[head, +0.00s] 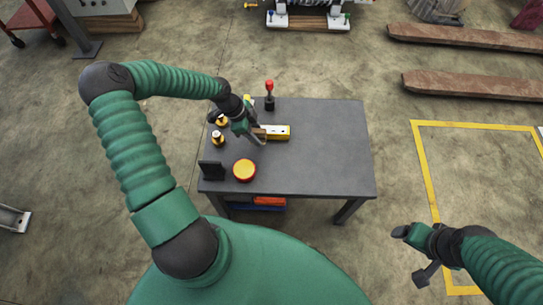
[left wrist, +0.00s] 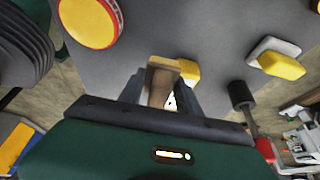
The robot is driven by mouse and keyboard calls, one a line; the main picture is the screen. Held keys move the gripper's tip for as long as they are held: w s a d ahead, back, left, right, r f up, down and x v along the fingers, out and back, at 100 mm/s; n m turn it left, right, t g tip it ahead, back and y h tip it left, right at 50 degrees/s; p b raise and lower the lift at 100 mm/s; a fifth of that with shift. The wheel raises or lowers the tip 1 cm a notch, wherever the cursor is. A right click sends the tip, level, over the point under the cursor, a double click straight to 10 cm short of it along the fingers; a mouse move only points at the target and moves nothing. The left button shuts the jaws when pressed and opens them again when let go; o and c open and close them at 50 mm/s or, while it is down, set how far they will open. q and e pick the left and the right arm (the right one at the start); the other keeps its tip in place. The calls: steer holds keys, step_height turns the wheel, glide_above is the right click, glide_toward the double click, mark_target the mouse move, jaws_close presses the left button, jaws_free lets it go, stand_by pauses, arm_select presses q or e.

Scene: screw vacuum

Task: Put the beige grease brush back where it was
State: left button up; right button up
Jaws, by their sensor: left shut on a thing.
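My left gripper (head: 258,138) is over the left-middle of the dark grey table (head: 330,150). It is shut on the beige grease brush (left wrist: 160,88), whose brown-beige body shows between the two fingers in the left wrist view. The fingers hide much of the brush, and I cannot tell whether it touches the table. A yellow block with a pale top (head: 279,132) lies just right of the gripper in the head view. My right gripper (head: 411,255) is off the table at the lower right, with its fingers apart and empty.
A round red-and-yellow tin (head: 244,170) and a black stand (head: 212,170) are at the table's front left. Two small brass-coloured items (head: 217,138) stand along the left edge. A red-topped black tool (head: 269,95) stands at the back. The table's right half is clear.

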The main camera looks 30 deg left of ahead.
arm_select(q)
steer(key=b, duration=0.2)
glide_above(275, 159)
steer(key=a, duration=0.2)
steer(key=shift+s+d+f, duration=0.15)
steer(key=shift+s+f, duration=0.15)
steer(key=shift+f, duration=0.2)
steer(key=f+b, duration=0.3)
steer(key=shift+s+d, duration=0.15)
steer(key=shift+d, duration=0.25)
steer(key=shift+f, duration=0.35)
steer(key=shift+r, duration=0.2)
jaws_close()
steer(key=o, duration=1.2)
jaws_free()
steer(key=shift+f, duration=0.1)
